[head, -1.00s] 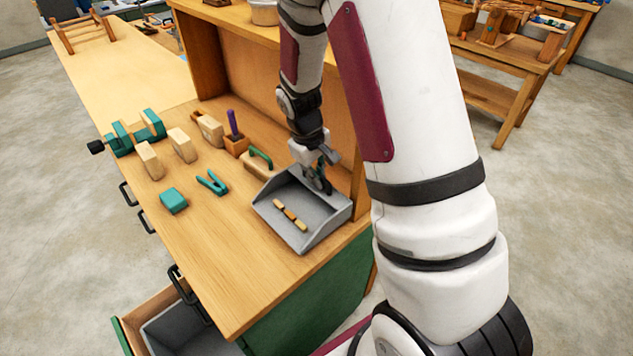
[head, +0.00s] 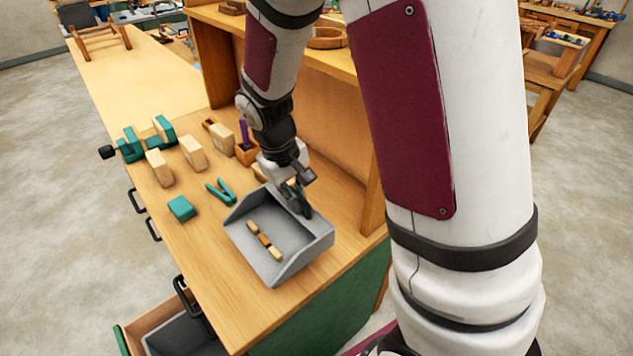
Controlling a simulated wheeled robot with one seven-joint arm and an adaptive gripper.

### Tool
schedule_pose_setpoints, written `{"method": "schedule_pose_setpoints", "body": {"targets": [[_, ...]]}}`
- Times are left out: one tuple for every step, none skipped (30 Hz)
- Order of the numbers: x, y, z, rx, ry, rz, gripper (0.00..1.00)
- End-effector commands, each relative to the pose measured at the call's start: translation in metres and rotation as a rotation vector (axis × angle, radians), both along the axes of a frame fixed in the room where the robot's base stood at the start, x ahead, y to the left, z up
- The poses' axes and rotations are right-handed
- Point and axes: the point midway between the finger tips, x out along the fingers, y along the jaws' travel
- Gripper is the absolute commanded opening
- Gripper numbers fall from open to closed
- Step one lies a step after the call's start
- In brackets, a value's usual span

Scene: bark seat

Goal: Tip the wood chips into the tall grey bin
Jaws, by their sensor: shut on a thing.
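A grey dustpan (head: 314,249) is level over the near right part of the workbench; I cannot tell if it touches the top. The wood chips (head: 264,240), a few short tan and brown pieces, lie in a row on its floor. My gripper (head: 297,205) is at the back of the dustpan, shut on it; the handle and fingertips are mostly hidden. A grey bin (head: 190,332) sits in the pulled-out drawer at the lower left, with only its upper part in view.
A teal block (head: 181,208), teal pliers (head: 221,191), pale wooden blocks (head: 193,153) and a teal vise (head: 147,139) lie left of the dustpan. A wooden upright panel (head: 325,140) stands behind my gripper.

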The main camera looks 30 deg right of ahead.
Motion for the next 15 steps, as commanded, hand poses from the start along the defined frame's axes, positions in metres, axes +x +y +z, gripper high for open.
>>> {"method": "schedule_pose_setpoints", "body": {"targets": [[-0.002, 0.016, -0.001, 0.0, -0.001, 0.009, 0.0], [-0.003, 0.024, -0.001, 0.0, -0.001, 0.008, 0.0], [-0.005, 0.034, -0.001, 0.0, -0.001, 0.009, 0.0], [-0.007, 0.041, -0.001, 0.0, -0.001, 0.009, 0.0], [-0.008, 0.047, -0.001, 0.0, 0.0, 0.008, 0.0], [-0.01, 0.055, -0.001, 0.0, -0.001, 0.007, 0.0], [-0.011, 0.06, -0.001, -0.001, 0.0, 0.006, 0.0], [-0.012, 0.065, -0.001, -0.001, 0.0, 0.005, 0.0], [-0.013, 0.071, 0.0, -0.001, -0.001, 0.005, 0.0], [-0.014, 0.075, 0.0, 0.0, -0.001, 0.003, 0.0], [-0.015, 0.079, 0.0, 0.0, -0.001, 0.003, 0.0], [-0.015, 0.083, 0.0, 0.0, -0.001, 0.003, 0.0], [-0.016, 0.085, 0.0, 0.001, 0.0, 0.002, 0.0], [-0.017, 0.087, 0.001, 0.004, 0.0, 0.0, 0.0], [-0.018, 0.089, 0.002, 0.013, 0.002, -0.002, 0.0]]}}
